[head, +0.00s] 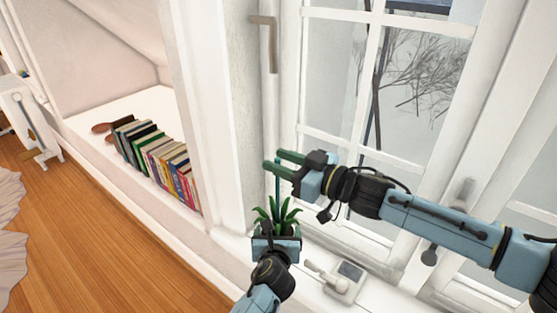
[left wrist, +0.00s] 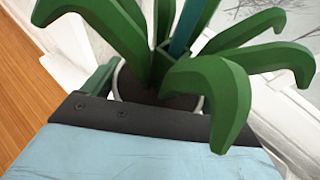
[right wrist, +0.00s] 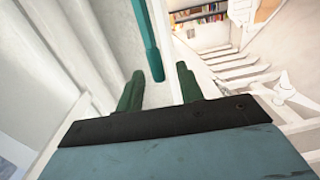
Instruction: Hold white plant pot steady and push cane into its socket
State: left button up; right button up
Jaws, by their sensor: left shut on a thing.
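The white plant pot (left wrist: 118,80) shows only as a pale rim with dark soil in the left wrist view; its body is mostly hidden. A green-leaved plant (head: 268,220) stands in it. My left gripper (head: 276,240) is shut on the pot at the window sill. The teal cane (head: 277,190) stands roughly upright among the leaves, also in the left wrist view (left wrist: 187,25); leaves partly hide its lower end. My right gripper (head: 271,160) is at the cane's top, its green fingers apart. In the right wrist view the cane (right wrist: 147,40) shows between and beyond the fingertips.
A white box with a small dark panel (head: 346,280) is on the sill right of the pot. The window (head: 400,100) is behind my right arm. A row of books (head: 155,158) stands in the alcove at left, with wooden floor (head: 100,240) below.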

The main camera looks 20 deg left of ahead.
jog(key=v, duration=0.6)
jog(key=shift+d, duration=0.3)
pick_arm(q)
jog(key=o, duration=1.3)
